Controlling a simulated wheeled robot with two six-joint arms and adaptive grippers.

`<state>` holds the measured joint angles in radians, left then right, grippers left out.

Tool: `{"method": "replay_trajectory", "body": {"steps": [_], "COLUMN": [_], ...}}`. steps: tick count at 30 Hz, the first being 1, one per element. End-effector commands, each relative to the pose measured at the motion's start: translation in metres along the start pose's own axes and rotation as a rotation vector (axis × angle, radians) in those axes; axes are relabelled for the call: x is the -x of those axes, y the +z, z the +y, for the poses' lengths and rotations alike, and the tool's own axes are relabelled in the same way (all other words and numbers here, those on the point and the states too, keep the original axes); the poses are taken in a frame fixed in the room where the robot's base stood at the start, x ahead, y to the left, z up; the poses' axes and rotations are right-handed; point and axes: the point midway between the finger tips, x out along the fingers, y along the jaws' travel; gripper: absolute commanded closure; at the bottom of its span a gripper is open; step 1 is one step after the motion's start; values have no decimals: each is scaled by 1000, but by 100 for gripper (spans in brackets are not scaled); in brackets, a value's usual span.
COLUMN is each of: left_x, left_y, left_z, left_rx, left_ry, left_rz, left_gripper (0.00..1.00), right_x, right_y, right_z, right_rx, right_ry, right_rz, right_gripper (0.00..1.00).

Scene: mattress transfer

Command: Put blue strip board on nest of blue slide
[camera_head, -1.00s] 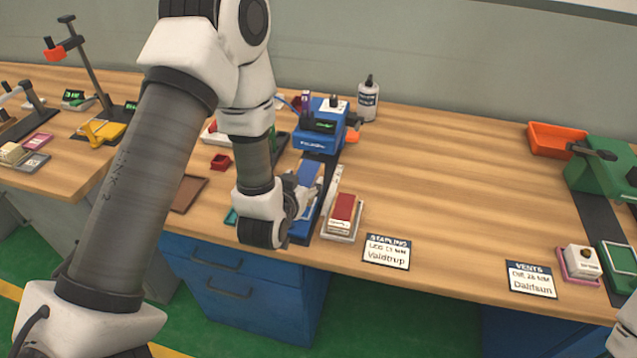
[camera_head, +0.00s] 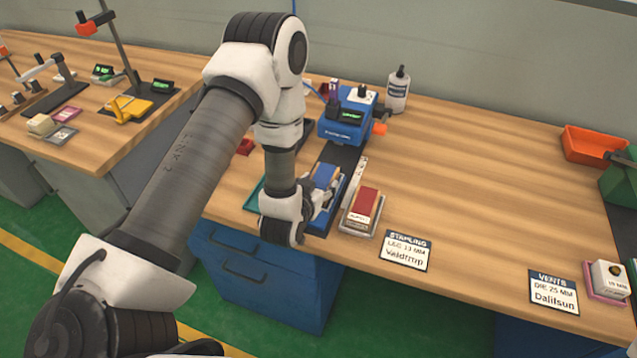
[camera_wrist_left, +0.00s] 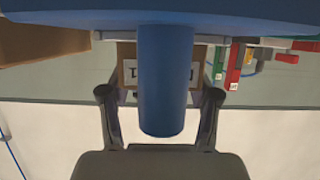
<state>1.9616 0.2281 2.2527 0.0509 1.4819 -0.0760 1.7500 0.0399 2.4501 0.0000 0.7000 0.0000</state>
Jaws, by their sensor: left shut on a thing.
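The blue slide (camera_head: 327,208) lies at the front of the blue stapling machine (camera_head: 345,122), near the table's front edge. A blue and brown-topped piece (camera_head: 323,174) shows on it; I cannot tell whether this is the blue strip board. My left gripper (camera_head: 314,197) is low at the left side of the slide. In the left wrist view, the gripper (camera_wrist_left: 160,110) is shut on a blue rounded handle (camera_wrist_left: 166,85), which joins a wide blue body (camera_wrist_left: 80,12). The wrist partly hides the slide and its nest. My right gripper is out of view.
A red block (camera_head: 367,201) sits on a pale tray just right of the slide. A stapling label card (camera_head: 405,251) lies farther right. A glue bottle (camera_head: 398,90) stands behind.

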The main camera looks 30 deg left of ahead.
Motion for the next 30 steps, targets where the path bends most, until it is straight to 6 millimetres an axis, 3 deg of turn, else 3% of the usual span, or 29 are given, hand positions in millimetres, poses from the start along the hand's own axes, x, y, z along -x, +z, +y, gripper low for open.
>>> {"method": "replay_trajectory", "body": {"steps": [2, 3, 5, 18, 25, 27, 30], "left_x": [-2, -1, -1, 6, 60, 85, 104], "left_y": [4, 3, 2, 0, 3, -10, -10], "left_z": [0, 0, 0, 0, 0, 1, 0], "left_rx": [0, 0, 0, 0, -1, -4, -4], "left_ry": [0, 0, 0, 0, 2, 2, 0], "left_rz": [0, 0, 0, -1, -5, -9, -6], "left_gripper": [76, 31, 13, 13, 13, 13, 13], "right_x": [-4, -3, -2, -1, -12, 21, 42], "right_y": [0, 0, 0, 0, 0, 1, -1], "right_z": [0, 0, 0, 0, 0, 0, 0], "right_rx": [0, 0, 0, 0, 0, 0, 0], "right_ry": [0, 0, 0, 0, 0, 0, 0], "right_rz": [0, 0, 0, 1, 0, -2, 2], "right_gripper": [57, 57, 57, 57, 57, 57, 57]}}
